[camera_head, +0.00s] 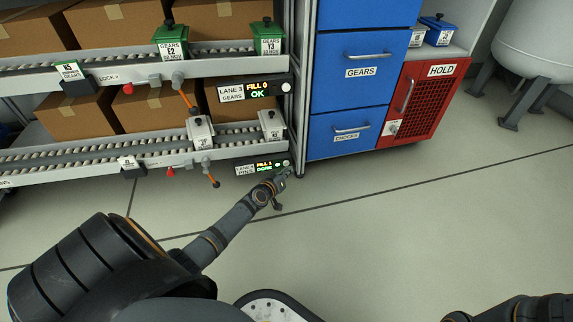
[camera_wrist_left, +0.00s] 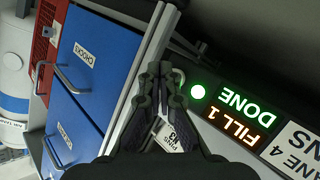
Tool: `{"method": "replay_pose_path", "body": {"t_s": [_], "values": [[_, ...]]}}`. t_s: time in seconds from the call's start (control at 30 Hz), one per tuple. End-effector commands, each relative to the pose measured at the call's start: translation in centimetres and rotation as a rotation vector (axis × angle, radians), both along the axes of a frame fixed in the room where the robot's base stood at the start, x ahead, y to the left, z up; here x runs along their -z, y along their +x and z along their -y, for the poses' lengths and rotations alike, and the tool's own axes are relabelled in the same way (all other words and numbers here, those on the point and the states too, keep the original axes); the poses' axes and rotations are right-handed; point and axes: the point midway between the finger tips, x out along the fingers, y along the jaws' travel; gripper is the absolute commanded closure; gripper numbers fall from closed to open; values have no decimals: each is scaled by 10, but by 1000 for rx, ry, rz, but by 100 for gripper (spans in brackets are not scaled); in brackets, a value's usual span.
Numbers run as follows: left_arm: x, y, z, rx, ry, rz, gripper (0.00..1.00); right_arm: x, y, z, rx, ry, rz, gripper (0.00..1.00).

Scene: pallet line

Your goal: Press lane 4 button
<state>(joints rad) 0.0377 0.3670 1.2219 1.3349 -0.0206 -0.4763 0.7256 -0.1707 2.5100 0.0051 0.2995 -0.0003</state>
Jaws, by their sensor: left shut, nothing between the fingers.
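The lane 4 panel (camera_head: 258,168) is a dark strip on the lower right end of the rack. Its display reads FILL 1 and DONE, and it shows larger in the left wrist view (camera_wrist_left: 240,115). A lit green round lamp (camera_wrist_left: 198,91) sits beside DONE. The pale lane 4 button (camera_head: 286,163) is at the panel's right end; in the left wrist view it is partly hidden behind the fingertips. My left gripper (camera_head: 283,174) is shut and empty, its tips (camera_wrist_left: 163,72) right at the button. I cannot tell whether they touch it. My right gripper is out of view.
The lane 3 panel (camera_head: 248,91), reading FILL 0 and OK, is above with its own white button. A rack post stands just right of the lane 4 panel. Blue drawers (camera_head: 357,94) and a red HOLD cage (camera_head: 425,100) are further right. The floor in front is clear.

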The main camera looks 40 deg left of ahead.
Motion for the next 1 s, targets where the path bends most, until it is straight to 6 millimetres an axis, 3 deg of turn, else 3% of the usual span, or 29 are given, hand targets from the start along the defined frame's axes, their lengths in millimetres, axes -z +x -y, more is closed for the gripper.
{"method": "replay_pose_path", "body": {"t_s": [0.17, 0.6, 1.0], "values": [[0, -3, 4, 1, 0, -2, 100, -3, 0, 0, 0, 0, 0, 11], [-1, -30, 36, 1, -1, -2, 100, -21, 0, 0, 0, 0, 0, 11], [0, -33, 38, 0, 0, -1, 100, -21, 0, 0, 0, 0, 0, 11]]}}
